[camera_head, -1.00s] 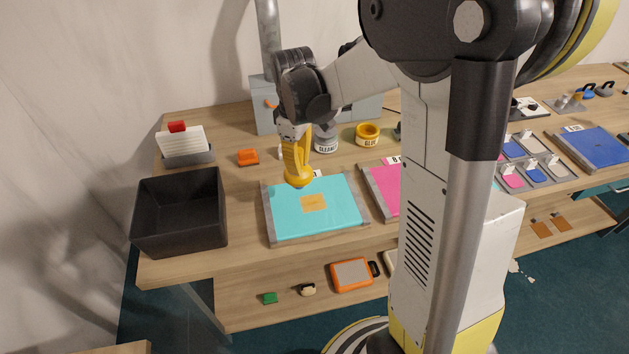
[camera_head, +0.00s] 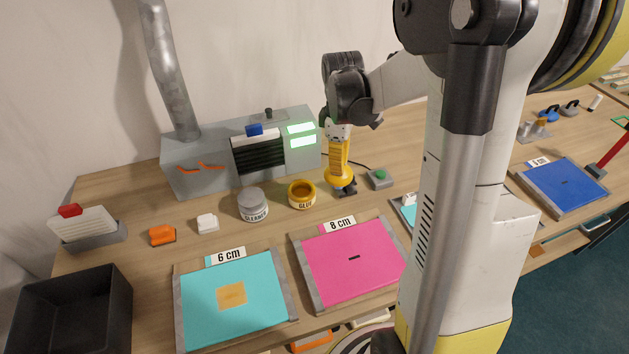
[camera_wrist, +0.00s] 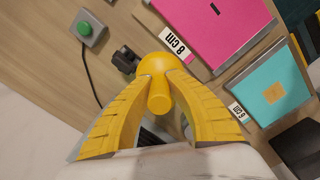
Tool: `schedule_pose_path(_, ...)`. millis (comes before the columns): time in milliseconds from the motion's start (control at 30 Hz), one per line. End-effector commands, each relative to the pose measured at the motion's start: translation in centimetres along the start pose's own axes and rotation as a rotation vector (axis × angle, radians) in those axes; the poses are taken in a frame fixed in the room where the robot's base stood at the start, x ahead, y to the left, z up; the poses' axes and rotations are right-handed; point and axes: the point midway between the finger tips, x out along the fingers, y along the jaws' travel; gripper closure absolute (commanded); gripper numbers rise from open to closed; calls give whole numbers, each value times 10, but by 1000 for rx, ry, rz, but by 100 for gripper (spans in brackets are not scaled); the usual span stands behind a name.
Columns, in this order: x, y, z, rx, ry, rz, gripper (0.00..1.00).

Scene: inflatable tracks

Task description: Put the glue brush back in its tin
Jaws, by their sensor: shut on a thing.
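My gripper (camera_head: 341,180) is shut on the glue brush, whose rounded yellow handle (camera_wrist: 158,95) shows between the yellow fingers in the wrist view. A dark piece (camera_wrist: 125,60) shows beside the handle; I cannot tell whether it is the brush's bristle end. In the head view, the brush is hard to separate from the yellow fingers. The yellow glue tin (camera_head: 301,194), labelled GLUE, stands open on the bench just left of my gripper in the head view. I cannot make out the tin in the wrist view.
A grey cleaner jar (camera_head: 253,205) stands left of the tin. A green-button box (camera_head: 379,178) and its cable are to the right of my gripper. Pink (camera_head: 353,262) and turquoise (camera_head: 235,300) mats lie in front. A grey machine (camera_head: 240,150) stands behind.

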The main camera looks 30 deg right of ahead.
Motion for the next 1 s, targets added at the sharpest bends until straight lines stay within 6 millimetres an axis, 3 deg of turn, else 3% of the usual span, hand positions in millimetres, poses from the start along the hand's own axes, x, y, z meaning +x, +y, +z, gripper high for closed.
schedule_pose_path(300,43,13,-70,-5,0,0,100)
schedule_pose_path(500,62,19,-106,-4,0,0,100)
schedule_pose_path(667,67,21,-114,-1,0,0,100)
schedule_pose_path(900,101,21,-115,-1,0,0,100)
schedule_pose_path(1000,106,21,-115,-1,0,0,100)
